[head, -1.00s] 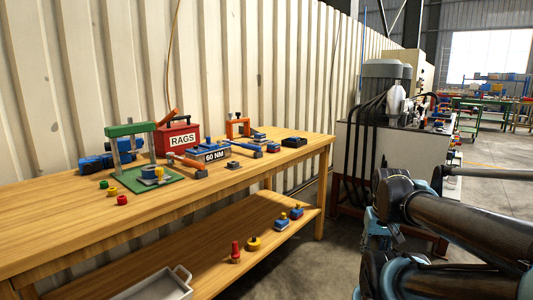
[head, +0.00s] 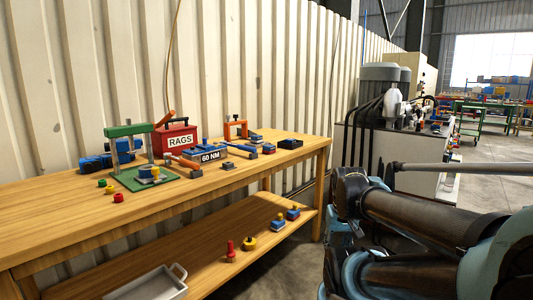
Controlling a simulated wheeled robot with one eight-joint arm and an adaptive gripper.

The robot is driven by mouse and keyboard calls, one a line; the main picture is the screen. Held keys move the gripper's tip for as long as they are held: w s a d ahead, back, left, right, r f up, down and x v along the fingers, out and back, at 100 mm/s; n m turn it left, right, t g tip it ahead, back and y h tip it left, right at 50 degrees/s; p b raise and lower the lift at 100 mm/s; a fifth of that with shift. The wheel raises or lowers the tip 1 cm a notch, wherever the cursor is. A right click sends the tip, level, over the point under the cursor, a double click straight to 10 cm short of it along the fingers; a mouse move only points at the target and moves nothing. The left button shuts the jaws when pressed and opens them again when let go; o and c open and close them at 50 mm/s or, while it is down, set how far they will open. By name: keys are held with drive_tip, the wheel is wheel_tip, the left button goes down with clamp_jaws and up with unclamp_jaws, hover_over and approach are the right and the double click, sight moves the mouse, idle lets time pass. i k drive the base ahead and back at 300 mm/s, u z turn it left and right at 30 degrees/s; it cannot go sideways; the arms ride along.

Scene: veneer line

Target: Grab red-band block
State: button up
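I cannot pick out a red band for certain on any block at this size. Two small blue blocks stand near the right end of the bench's lower shelf: one (head: 278,223) with a coloured top, and one behind it (head: 293,213) that shows some red. My arm fills the lower right of the head view, to the right of the bench. My gripper is not in view.
The wooden bench (head: 60,226) carries a green press frame (head: 128,129), a red RAGS box (head: 181,141) and a block labelled 60 NM (head: 211,156). A grey tray (head: 150,285), a red peg (head: 230,252) and a yellow piece (head: 249,243) are on the lower shelf. A machine (head: 405,150) stands behind my arm.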

sight(269, 149)
drive_tip(key=i, duration=1)
drive_tip(key=z, duration=0.05)
